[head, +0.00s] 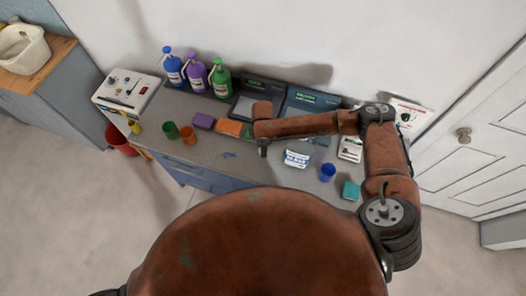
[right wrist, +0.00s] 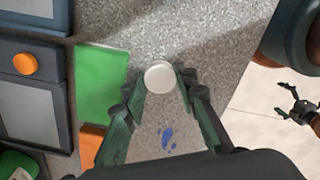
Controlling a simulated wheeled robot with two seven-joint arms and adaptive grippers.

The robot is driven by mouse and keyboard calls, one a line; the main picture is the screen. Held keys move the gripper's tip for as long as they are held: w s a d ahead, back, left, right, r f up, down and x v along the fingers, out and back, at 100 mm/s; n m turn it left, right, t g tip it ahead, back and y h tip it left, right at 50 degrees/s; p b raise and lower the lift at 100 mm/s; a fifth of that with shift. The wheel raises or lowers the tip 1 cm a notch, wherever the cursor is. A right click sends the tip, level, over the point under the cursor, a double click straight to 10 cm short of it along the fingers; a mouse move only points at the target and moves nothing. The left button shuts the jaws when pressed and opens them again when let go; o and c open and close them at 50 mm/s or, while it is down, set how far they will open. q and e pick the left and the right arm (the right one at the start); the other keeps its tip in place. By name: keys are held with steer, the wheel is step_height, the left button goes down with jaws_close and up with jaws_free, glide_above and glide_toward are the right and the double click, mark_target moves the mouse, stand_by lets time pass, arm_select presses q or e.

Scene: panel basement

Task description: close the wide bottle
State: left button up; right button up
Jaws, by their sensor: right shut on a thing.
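My right gripper (right wrist: 160,78) is shut on a white round cap (right wrist: 160,77), held between its fingertips in the right wrist view. In the head view my right gripper (head: 263,150) is over the counter's middle, and the cap cannot be made out there. Blue (head: 173,69), purple (head: 196,74) and green (head: 220,78) bottles stand upright at the back, left of the gripper and apart from it. I cannot tell which one is the wide bottle. What appears to be my left gripper (right wrist: 297,108) shows small at the right wrist view's right edge, its fingers spread and empty.
The grey counter (head: 205,160) holds a green cup (head: 171,130), an orange cup (head: 188,135), a purple block (head: 203,121), an orange block (head: 229,127), a blue cup (head: 327,172) and a teal block (head: 350,191). Blue marks (head: 229,155) lie near its front. A panel board (head: 127,91) lies left.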

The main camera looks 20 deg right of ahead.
step_height(320, 180, up, 7)
steer(key=shift+r, duration=0.1)
arm_select(q)
steer(key=shift+f, duration=0.3)
steer(key=shift+f+b, duration=0.1)
steer(key=shift+b, duration=0.25)
arm_select(e)
steer(key=shift+w, duration=0.1)
steer(key=shift+w+d+r+m+b, duration=0.15)
steer(key=shift+d+m+b, duration=0.15)
steer(key=shift+m, duration=0.2)
arm_select(q)
step_height(320, 180, down, 10)
steer(key=s+b, duration=0.1)
steer(key=b, duration=0.7)
steer(key=shift+r+b, duration=0.25)
steer(key=shift+b, duration=0.15)
arm_select(e)
steer(key=d+r+m, duration=0.6)
steer(key=r+m, duration=0.2)
steer(key=m, duration=0.7)
steer(key=shift+w+m, duration=0.4)
steer(key=shift+f, duration=0.1)
